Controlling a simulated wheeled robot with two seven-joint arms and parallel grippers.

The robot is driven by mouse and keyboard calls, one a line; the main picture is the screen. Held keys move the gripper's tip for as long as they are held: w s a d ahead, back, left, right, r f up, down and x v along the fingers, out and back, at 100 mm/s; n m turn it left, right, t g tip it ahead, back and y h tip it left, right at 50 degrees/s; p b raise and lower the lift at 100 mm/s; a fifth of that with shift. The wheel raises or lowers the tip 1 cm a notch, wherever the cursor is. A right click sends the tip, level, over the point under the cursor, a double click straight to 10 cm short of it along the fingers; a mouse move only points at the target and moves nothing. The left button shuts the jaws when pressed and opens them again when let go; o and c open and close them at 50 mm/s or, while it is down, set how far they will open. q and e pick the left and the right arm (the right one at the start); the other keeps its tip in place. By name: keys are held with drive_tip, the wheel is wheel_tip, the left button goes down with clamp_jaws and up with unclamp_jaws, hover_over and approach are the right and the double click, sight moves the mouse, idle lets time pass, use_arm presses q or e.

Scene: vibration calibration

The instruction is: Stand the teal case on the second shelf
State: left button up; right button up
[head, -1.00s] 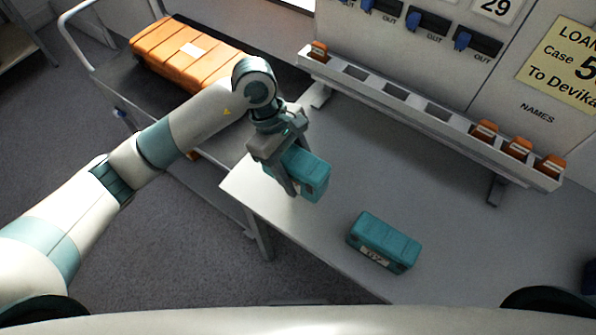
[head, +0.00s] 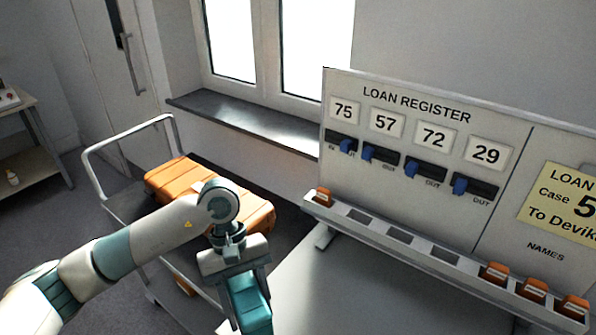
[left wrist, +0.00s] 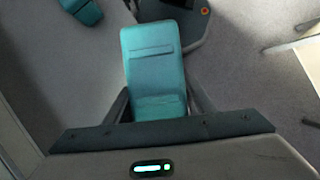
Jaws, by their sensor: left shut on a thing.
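My left gripper (head: 240,285) is shut on a teal case (head: 250,305), near the bottom of the head view by the left end of the grey table (head: 330,290). The left wrist view shows this case (left wrist: 155,65) lengthwise between the two fingers of the gripper (left wrist: 160,105), with floor beyond it. A second teal case (left wrist: 82,10) is partly visible at the top left of that view. A shelf unit (head: 35,165) stands at the far left of the head view, cut off by the frame; I cannot tell which board is the second shelf. My right gripper is not in view.
A cart with a rail (head: 125,137) carries a large orange case (head: 175,180), behind my left arm. A slotted rack (head: 415,258) with several orange tags stands on the table below the loan register board (head: 400,110). Grey floor separates the cart from the shelf unit.

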use_arm(q)
drive_tip(key=a+r+m+y, duration=0.2)
drive_tip(key=a+r+m, duration=0.3)
drive_tip(key=a, duration=0.5)
drive_tip(key=shift+s+a+r+b, duration=0.2)
drive_tip(key=shift+a+r+b, duration=0.05)
drive_tip(key=shift+b, duration=0.2)
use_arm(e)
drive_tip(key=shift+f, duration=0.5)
use_arm(q)
drive_tip(key=shift+w+d, duration=0.1)
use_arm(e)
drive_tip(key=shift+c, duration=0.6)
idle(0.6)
use_arm(q)
drive_tip(key=shift+f, duration=0.1)
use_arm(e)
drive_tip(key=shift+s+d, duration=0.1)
